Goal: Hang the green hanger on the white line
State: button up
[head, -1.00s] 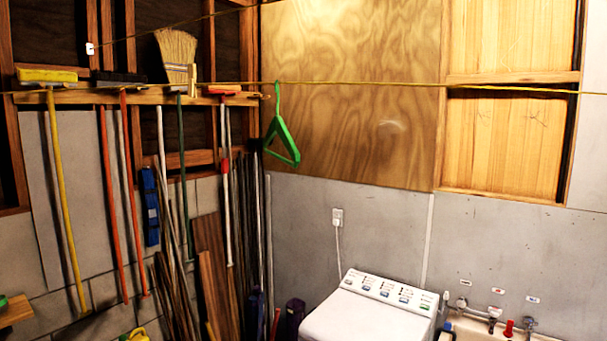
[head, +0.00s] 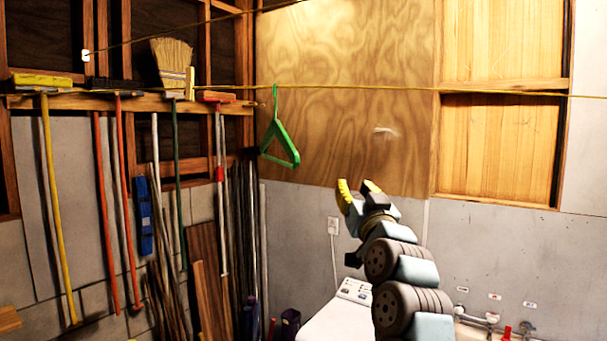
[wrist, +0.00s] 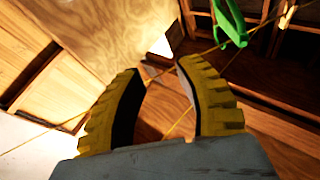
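The green hanger (head: 279,138) appears to hang by its hook from a yellowish line (head: 420,89) that crosses the head view. Part of the hanger shows at the top right of the wrist view (wrist: 232,22). My gripper (head: 357,187) is in the head view, right of the hanger and lower in the picture. Its two yellow ribbed fingers are apart with nothing between them, as the wrist view also shows (wrist: 160,72). A second line (head: 190,24) slants across the upper left. Neither line looks clearly white.
A white washing machine (head: 340,318) stands below, partly hidden by my arm. A sink with taps (head: 492,320) is at the lower right. Brooms, including a straw one (head: 173,62), and long poles line the left wall. The plywood wall (head: 350,60) lies behind the hanger.

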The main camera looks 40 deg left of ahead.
aim_at(293, 151)
jog(key=s+a+r+n+g+y, duration=0.1)
jog(key=s+a+r+n+g, duration=0.3)
jog(key=s+a, duration=0.25)
jog(key=shift+r+p+x, duration=0.15)
jog(key=shift+p+x, duration=0.6)
jog(key=shift+x, duration=0.9)
jog(key=shift+r+p+x, duration=0.15)
jog(key=shift+p+x, duration=0.6)
jog(key=shift+x, duration=0.9)
jog(key=shift+r+p+x, duration=0.2)
jog(key=shift+p+x, duration=0.55)
jog(key=shift+x, duration=0.9)
jog(key=shift+s, duration=0.1)
grip_shut()
